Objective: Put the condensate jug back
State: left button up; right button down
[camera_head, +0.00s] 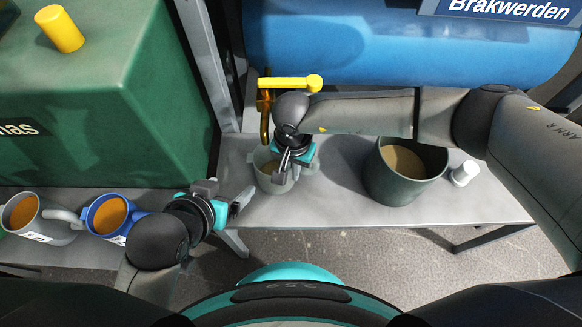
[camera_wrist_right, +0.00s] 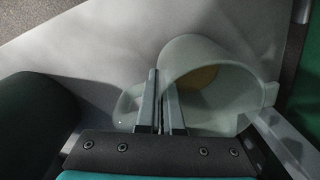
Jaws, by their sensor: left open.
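The pale grey-green jug (camera_head: 268,180) stands upright on the metal shelf under the brass tap, with some brownish liquid in it. In the right wrist view the jug (camera_wrist_right: 235,108) shows its round mouth and its handle on the left. My right gripper (camera_head: 284,170) is at the jug. Its two fingers (camera_wrist_right: 160,100) lie close together by the handle and partly cover it; whether they grip it I cannot tell.
A dark green bucket (camera_head: 375,180) of brown liquid and a small white bottle (camera_head: 464,173) stand on the shelf (camera_head: 330,208). The brass tap with yellow lever (camera_head: 290,83) hangs below the blue tank (camera_head: 400,45). Grey (camera_head: 40,232) and blue (camera_head: 92,221) jugs stand left, by a green tank (camera_head: 110,100).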

pick_arm(q)
jog(key=shift+w+d, duration=0.1)
pick_arm(e)
jog(key=shift+f, duration=0.15)
jog(key=c, duration=1.1)
grip_release()
pick_arm(q)
jog(key=shift+w+d, duration=0.15)
jog(key=shift+d, duration=0.1)
jog(key=shift+a, duration=0.1)
pick_arm(e)
jog(key=shift+f, duration=0.1)
